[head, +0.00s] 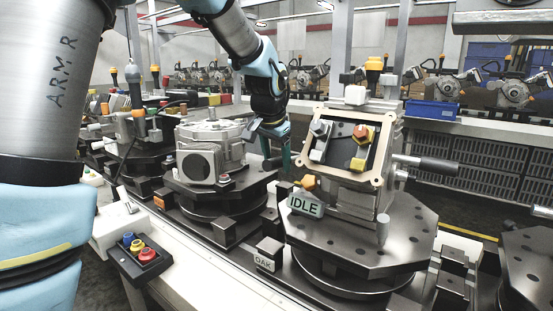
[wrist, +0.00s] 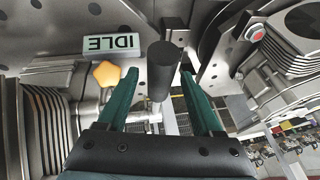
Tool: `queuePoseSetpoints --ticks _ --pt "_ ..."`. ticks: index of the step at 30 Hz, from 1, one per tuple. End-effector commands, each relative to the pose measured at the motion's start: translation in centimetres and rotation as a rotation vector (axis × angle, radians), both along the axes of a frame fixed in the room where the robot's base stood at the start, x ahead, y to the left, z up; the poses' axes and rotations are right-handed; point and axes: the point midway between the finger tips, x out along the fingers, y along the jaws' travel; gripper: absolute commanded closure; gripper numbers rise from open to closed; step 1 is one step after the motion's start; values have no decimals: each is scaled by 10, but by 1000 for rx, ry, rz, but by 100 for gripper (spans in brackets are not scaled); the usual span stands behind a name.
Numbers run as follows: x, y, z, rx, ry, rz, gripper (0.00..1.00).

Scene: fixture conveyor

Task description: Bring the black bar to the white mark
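The black bar (wrist: 163,72) is a dark, round-ended cylinder in the wrist view. Its near end lies between the fingertips of my gripper (wrist: 159,76), with a gap on both sides. The green fingers are spread apart and open. In the head view my gripper (head: 276,150) is at the left side of the square-framed fixture (head: 379,176), and the bar there is mostly hidden or too small to tell. I cannot clearly make out the white mark. The IDLE sign (wrist: 111,45) is beside the bar in the wrist view; it also shows in the head view (head: 305,203).
An orange star knob (wrist: 105,74) sits close left of my fingers. Another black-gripped lever (head: 425,163) sticks out on the fixture's right. A grey machine (head: 212,148) stands on the turntable to the left. A button box (head: 138,250) is at the front.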

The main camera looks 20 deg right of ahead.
Motion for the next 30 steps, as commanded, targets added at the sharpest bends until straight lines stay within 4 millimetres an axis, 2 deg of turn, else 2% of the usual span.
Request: queuePoseSetpoints --ticks 2,17,30 --pt "0 0 0 0 0 0 43" --pt "0 0 0 0 0 0 99" --pt "0 0 0 0 0 0 100"
